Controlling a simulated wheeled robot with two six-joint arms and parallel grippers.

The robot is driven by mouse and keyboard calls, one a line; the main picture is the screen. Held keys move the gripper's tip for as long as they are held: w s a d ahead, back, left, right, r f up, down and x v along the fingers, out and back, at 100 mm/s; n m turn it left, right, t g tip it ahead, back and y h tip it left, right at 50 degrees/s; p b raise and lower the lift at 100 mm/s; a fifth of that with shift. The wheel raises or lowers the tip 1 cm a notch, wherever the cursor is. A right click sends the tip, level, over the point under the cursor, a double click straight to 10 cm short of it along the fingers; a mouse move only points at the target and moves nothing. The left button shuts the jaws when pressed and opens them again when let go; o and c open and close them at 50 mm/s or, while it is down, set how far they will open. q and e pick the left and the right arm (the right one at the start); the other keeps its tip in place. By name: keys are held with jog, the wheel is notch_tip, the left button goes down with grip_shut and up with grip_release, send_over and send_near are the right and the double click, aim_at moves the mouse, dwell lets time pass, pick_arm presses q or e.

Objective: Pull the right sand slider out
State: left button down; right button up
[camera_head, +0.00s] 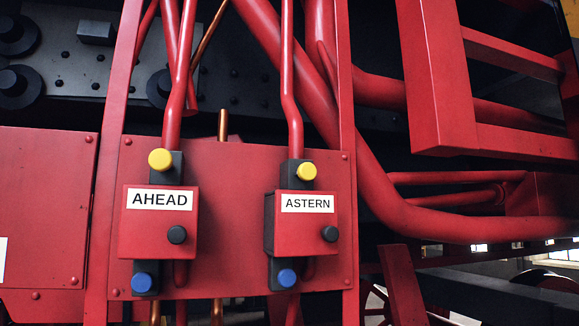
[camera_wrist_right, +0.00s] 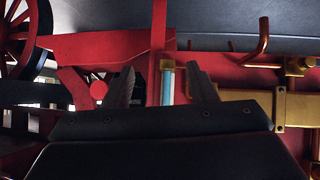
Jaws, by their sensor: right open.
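Two red boxes sit side by side on a red panel (camera_head: 232,165) in the head view. The left box (camera_head: 158,240) is labelled AHEAD. The right box (camera_head: 302,236) is labelled ASTERN and has a black knob (camera_head: 330,234) at its lower right. A yellow knob (camera_head: 306,172) is above the right box and a blue knob (camera_head: 287,278) below it. Which part is the slider I cannot tell. My right gripper (camera_wrist_right: 161,70) shows only in the right wrist view, fingers spread, with nothing held. The labelled boxes cannot be made out there. My left gripper is not in view.
Red pipes (camera_head: 380,190) run behind and right of the panel, and a red frame (camera_head: 440,80) stands at upper right. In the right wrist view a pale blue upright tube (camera_wrist_right: 167,87) stands beyond the fingers, with a brass fitting (camera_wrist_right: 255,108) to its right.

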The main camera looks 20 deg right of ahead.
jog(key=w+a+r+t, duration=0.1)
jog(key=w+r+t, duration=0.15)
jog(key=r, duration=0.65)
jog(key=w+a+r+t, duration=0.2)
jog(key=w+r, duration=0.1)
jog(key=r, duration=0.6)
jog(key=t+y, duration=0.2)
jog(key=t, duration=0.6)
send_near(309, 173)
jog(key=p+x, duration=0.7)
jog(key=p, duration=0.1)
jog(key=shift+w+r+p, duration=0.1)
jog(key=shift+p, duration=0.25)
jog(key=shift+w+r, duration=0.15)
jog(key=shift+w, duration=0.4)
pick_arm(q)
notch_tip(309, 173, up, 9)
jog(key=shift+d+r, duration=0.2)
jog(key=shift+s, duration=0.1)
pick_arm(e)
grip_shut()
